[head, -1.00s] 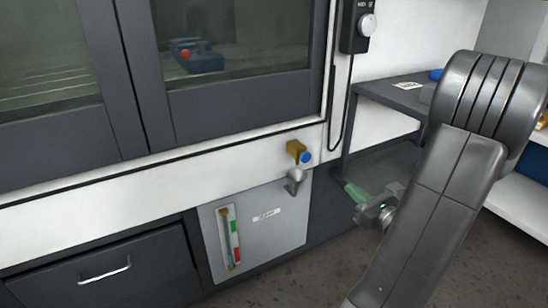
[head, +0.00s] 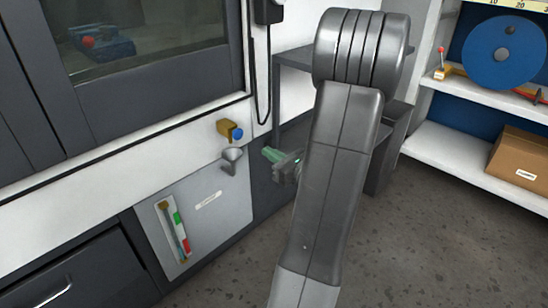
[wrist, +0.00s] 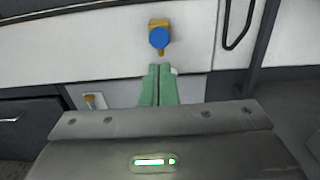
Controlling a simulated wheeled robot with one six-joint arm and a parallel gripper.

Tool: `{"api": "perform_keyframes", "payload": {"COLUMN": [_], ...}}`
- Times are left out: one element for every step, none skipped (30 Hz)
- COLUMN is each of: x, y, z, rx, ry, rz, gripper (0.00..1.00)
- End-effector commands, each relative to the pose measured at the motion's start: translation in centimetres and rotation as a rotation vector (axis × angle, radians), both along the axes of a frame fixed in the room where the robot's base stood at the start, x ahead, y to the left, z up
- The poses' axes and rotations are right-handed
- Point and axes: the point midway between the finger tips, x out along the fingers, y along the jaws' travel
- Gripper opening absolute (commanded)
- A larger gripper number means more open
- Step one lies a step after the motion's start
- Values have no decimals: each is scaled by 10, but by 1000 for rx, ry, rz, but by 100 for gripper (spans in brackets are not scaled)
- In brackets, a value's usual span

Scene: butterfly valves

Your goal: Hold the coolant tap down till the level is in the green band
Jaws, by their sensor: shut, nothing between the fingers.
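The coolant tap is a brass body with a blue round button (head: 236,133) on the white machine front; in the wrist view the blue button (wrist: 158,38) faces me, just beyond my fingertips. A grey funnel (head: 232,158) sits below the tap. The fingers also show in the wrist view (wrist: 158,70).
A dark cabinet window (head: 130,50) is above left, with a blue vise inside. A black cable (head: 262,100) hangs right of the tap. A dark side table (head: 300,60) and white shelves (head: 460,150) with a cardboard box (head: 520,165) stand at the right.

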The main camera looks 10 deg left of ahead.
Motion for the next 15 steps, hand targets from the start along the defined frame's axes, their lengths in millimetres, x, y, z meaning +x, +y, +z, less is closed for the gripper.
{"api": "perform_keyframes", "payload": {"x": [5, 8, 13, 17, 20, 24, 28, 32, 36, 39, 42, 46, 49, 51, 54], "y": [9, 14, 19, 24, 29, 35, 39, 43, 49, 53, 57, 62, 65, 68, 72], "z": [-2, -2, -2, -2, -2, -2, -2, -2, -2, -2, -2, -2, -2, -1, -1], "rx": [-1, 0, 0, -1, 0, 0, 0, 0, 0, 0, 0, 0, 1, 1, 0], "ry": [-1, -1, -1, -1, -1, -1, -1, -1, 0, -1, -1, -1, -1, -1, 0], "rz": [5, 5, 5, 5, 5, 5, 5, 4, 5, 5, 5, 3, 3, 4, 3], "gripper": [0, 0, 0, 0, 0, 0, 0, 0, 0, 0, 0, 0, 0, 0, 0]}}
